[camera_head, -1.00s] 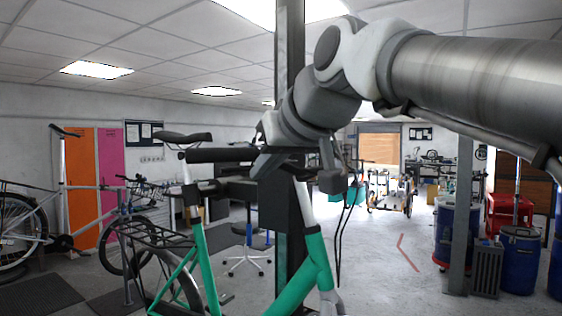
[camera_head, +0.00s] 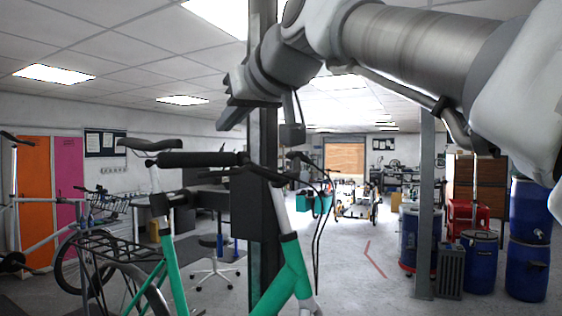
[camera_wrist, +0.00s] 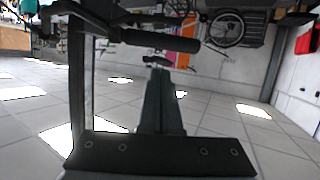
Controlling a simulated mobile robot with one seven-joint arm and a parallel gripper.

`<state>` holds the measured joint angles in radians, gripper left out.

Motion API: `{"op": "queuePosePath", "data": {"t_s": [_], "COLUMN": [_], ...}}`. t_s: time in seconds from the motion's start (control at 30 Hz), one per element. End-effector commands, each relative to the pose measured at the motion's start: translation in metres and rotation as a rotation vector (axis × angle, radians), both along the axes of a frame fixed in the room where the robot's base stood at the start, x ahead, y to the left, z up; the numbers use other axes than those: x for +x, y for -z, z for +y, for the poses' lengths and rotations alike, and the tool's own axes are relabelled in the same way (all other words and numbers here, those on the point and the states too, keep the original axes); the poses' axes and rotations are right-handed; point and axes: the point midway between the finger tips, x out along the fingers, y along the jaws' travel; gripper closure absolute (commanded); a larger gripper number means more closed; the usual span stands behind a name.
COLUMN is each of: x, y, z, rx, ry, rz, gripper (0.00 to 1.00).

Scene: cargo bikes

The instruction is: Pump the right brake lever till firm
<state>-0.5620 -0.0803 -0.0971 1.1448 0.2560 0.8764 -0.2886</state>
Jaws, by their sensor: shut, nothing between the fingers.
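A bike with a green frame (camera_head: 294,277) stands close in front of me. Its black handlebar grip (camera_head: 198,159) points left in the head view; it also shows in the wrist view (camera_wrist: 162,42). A thin dark lever (camera_wrist: 150,18) seems to run along the grip in the wrist view; its exact shape is hard to make out against the dark parts. My gripper (camera_head: 229,122) is above the grip's inner end in the head view and looks apart from it. In the wrist view my gripper's fingers (camera_wrist: 157,68) are together and empty, pointing toward the grip.
A dark upright post (camera_head: 262,215) stands right behind the handlebar. The saddle (camera_head: 150,144) is at the left, above a black rack (camera_head: 100,245). Blue barrels (camera_head: 480,262) stand on the right. The floor between bike and barrels is clear.

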Motion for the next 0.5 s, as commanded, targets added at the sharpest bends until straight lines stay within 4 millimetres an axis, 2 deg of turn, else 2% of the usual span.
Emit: {"op": "queuePosePath", "data": {"t_s": [0.27,0.5], "x": [0.009,0.043], "y": [0.005,0.02], "z": [0.007,0.035], "rx": [-0.002,-0.003], "ry": [0.0,0.0], "rz": [0.004,0.005], "gripper": [1.0,1.0]}}
